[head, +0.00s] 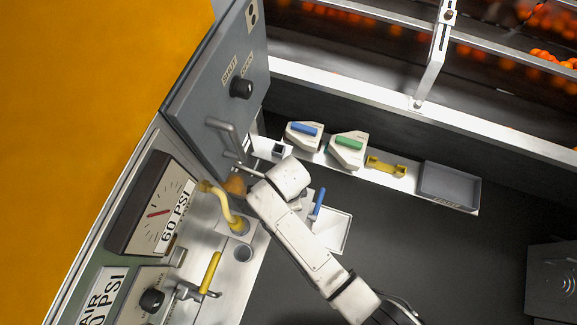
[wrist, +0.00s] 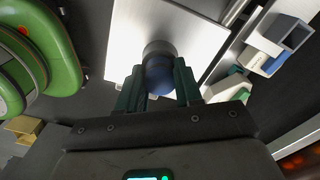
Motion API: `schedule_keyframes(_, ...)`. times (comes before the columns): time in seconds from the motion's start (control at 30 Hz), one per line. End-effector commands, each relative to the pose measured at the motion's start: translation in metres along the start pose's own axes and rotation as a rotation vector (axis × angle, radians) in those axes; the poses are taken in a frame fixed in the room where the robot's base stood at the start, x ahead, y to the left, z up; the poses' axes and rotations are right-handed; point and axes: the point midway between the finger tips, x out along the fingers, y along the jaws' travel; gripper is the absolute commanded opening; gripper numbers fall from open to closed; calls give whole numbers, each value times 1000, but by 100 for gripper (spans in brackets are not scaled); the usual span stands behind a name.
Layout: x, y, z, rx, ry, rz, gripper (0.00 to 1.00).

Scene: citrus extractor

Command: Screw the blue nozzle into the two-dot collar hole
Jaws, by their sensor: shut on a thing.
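In the wrist view my gripper (wrist: 160,88) is shut on the blue nozzle (wrist: 160,76), a dark blue rounded piece between the two green fingers. A grey round collar or stem (wrist: 158,48) shows right beyond the nozzle, in front of a bright metal plate (wrist: 185,35). I cannot tell whether the nozzle sits in a hole or only lines up with it. No dot marks show on the collar.
White holders with blue (head: 304,129) and green (head: 346,143) tops, a yellow part (head: 386,167) and a grey tray (head: 450,181) line the back ledge. A yellow curved spout (head: 224,205) and yellow lever (head: 210,272) stand near my arm. The dark floor at right is mostly clear.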

Motion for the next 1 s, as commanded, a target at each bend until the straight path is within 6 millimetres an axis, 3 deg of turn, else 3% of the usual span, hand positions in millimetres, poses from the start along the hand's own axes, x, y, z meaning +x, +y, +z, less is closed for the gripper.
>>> schedule_keyframes(1.0, -1, 0, 0, 296, 1, 1, 4)
